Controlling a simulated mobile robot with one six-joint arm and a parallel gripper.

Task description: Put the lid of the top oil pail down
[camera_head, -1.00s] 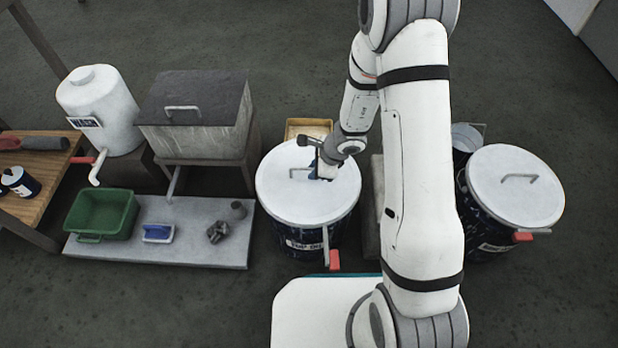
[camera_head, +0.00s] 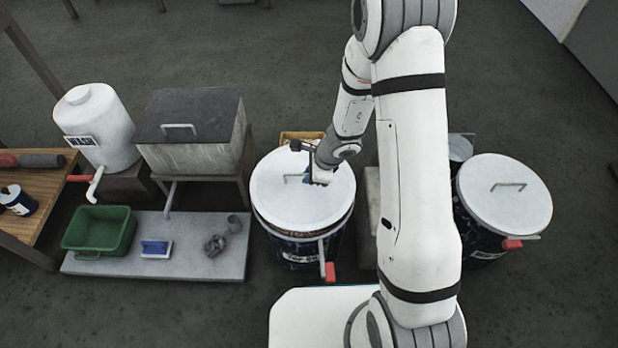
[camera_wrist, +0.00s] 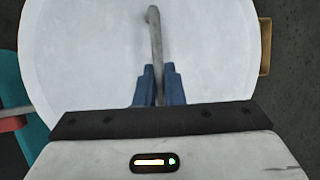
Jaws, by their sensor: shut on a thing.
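The round white lid (camera_head: 288,205) sits a little above the dark top oil pail (camera_head: 303,252), with a brownish gap showing between lid and rim. The pail's front label appears to read "TOP OIL". My gripper (camera_head: 312,176) is above the lid. In the wrist view my gripper's blue fingers (camera_wrist: 158,88) are shut on the lid's grey bar handle (camera_wrist: 154,30), and the white lid (camera_wrist: 90,60) fills most of the picture. The fingertips are partly hidden by my wrist in the head view.
A red-handled tap (camera_head: 328,268) sticks out at the pail's front. Another lidded pail (camera_head: 505,195) stands at the right. A low grey slab (camera_head: 190,262) at the left bears a green tub (camera_head: 98,232) and a blue brush (camera_head: 156,248). A wooden box (camera_head: 300,136) is behind.

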